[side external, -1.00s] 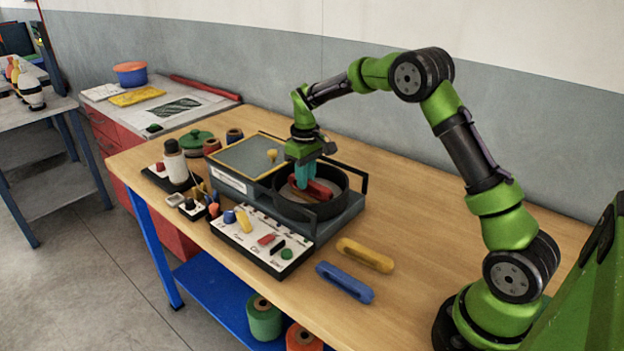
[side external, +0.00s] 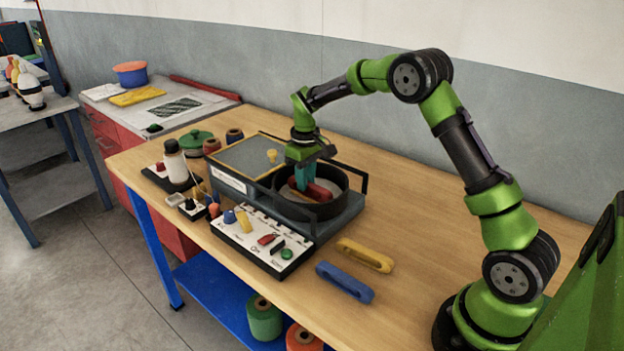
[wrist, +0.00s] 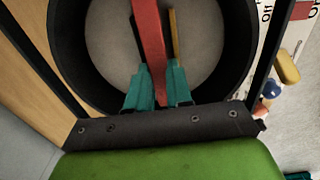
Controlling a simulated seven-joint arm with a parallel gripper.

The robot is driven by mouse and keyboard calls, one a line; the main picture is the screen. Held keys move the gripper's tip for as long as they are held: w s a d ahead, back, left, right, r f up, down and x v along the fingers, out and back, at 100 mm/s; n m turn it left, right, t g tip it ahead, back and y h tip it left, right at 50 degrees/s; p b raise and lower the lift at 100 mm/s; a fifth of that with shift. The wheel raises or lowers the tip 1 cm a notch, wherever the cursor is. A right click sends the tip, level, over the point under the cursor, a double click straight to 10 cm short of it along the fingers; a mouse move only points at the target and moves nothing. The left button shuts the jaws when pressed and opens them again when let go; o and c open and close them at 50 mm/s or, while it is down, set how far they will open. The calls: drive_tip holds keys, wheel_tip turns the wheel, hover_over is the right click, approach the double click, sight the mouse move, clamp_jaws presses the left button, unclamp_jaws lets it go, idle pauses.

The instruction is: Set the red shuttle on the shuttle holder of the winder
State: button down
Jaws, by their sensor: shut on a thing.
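The red shuttle (side external: 318,190) is inside the round dark bowl of the winder (side external: 338,205). My gripper (side external: 301,180) points down into the bowl, its teal fingers shut on the red shuttle. In the wrist view the shuttle (wrist: 150,50) runs lengthwise between the two teal fingertips (wrist: 156,85). A dark upright piece and a thin yellowish strip (wrist: 174,35) show beside the shuttle over the pale bowl floor (wrist: 205,50). I cannot tell whether the shuttle touches the holder or floor; its underside is hidden.
A control panel (side external: 250,243) with coloured switches stands in front of the winder. A yellow shuttle (side external: 365,255) and a blue shuttle (side external: 345,282) lie on the wooden table to the right. The bowl wall and the dark side handles (side external: 363,185) surround my gripper closely. The table's right part is clear.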

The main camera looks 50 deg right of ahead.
drive_tip(key=shift+f, duration=0.1)
drive_tip(key=c, duration=0.9)
unclamp_jaws()
drive_tip(key=shift+c, duration=0.2)
wheel_tip(320, 180, up, 17)
